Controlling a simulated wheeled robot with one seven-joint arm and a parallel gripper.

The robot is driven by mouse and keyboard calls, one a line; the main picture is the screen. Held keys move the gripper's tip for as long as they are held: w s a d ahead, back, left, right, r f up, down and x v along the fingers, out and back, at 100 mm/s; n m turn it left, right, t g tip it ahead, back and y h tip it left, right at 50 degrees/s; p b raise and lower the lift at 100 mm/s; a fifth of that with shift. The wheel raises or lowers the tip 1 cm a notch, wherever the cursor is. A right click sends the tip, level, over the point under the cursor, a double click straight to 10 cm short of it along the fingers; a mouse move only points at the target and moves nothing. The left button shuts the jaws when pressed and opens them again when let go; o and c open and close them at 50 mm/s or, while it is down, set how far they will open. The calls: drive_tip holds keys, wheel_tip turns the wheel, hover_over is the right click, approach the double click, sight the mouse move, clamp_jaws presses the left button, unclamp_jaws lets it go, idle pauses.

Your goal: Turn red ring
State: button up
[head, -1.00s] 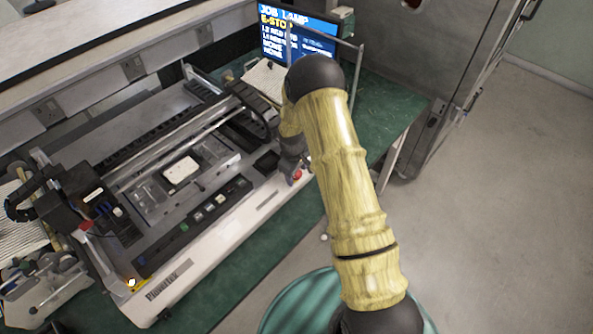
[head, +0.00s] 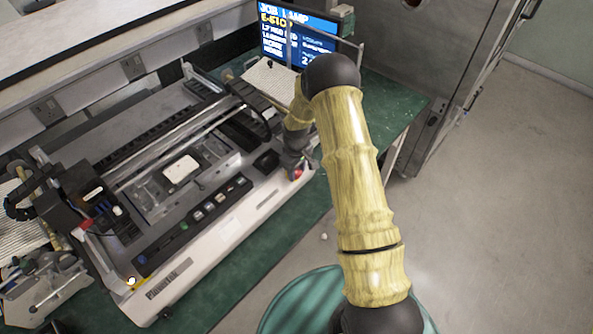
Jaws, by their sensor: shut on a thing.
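A small red ring, a knob-like part (head: 298,174), shows at the right front corner of the white machine (head: 205,235). My gripper (head: 301,167) is at this corner, pointing down, with its dark fingers at the red part. It is shut on the red ring, though the fingers are small and partly hidden by my arm. The screen (head: 297,38) behind shows "JOB LAMP" and "E-STOP" with further lines, some too blurred to read.
A grey cabinet (head: 440,50) stands at the back right. The floor at right is clear.

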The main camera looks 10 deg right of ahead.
drive_tip(key=shift+w+d+f+m+g+y+b, duration=0.15)
drive_tip(key=shift+m+g+y+b, duration=0.25)
drive_tip(key=shift+m+y, duration=0.2)
drive_tip(key=shift+d+m+g+y+b, duration=0.1)
drive_tip(key=shift+m+g+y+b, duration=0.25)
drive_tip(key=shift+m+y, duration=0.25)
drive_tip(key=shift+m+g+y+b, duration=0.35)
drive_tip(key=shift+m+y+b, duration=0.35)
drive_tip(key=shift+m+y, duration=0.35)
drive_tip(key=o, duration=1)
drive_tip(key=shift+d+r, duration=0.1)
drive_tip(key=shift+r, duration=0.1)
drive_tip(key=b+v, duration=0.3)
drive_tip(key=v, duration=1.4)
drive_tip(key=shift+d+b, duration=0.2)
drive_tip(key=shift+b, duration=0.1)
